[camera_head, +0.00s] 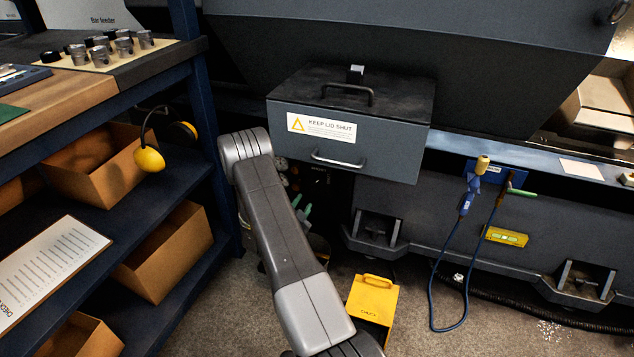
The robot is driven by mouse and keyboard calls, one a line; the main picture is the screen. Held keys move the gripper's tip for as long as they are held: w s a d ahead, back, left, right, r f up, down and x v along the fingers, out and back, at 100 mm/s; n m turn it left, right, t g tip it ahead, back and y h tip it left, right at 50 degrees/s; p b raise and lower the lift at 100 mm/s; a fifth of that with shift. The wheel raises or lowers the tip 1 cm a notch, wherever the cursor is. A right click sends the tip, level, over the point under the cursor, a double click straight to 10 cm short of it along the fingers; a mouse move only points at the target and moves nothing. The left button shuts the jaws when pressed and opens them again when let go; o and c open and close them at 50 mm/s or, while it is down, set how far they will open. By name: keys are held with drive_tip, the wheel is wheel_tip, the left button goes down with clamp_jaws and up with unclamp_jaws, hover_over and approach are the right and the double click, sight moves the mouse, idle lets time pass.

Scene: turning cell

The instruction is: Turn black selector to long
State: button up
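I cannot make out a black selector or a "long" marking in this view. A panel or sign lettered "Bar feeder" (95,14) shows at the top left, cut off by the picture edge. My grey arm rises from the bottom middle to a bend at the left of the grey lidded box. My gripper is not in view; what lies beyond the bend is hidden behind the arm.
A blue shelf rack (188,100) with cardboard bins (170,255) fills the left. A box marked "KEEP LID SHUT" (350,165) juts from the dark machine (400,40). A yellow box (373,300) stands on the floor. A blue cable (432,290) hangs at right.

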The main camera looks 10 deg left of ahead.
sight(315, 183)
drive_tip(key=w+b, duration=0.1)
drive_tip(key=w, duration=0.3)
drive_tip(key=w+d+b, duration=0.1)
drive_tip(key=w, duration=0.3)
drive_tip(key=w+d+b, duration=0.1)
drive_tip(key=w, duration=0.3)
drive_tip(key=shift+d, duration=0.2)
drive_tip(key=c, duration=0.6)
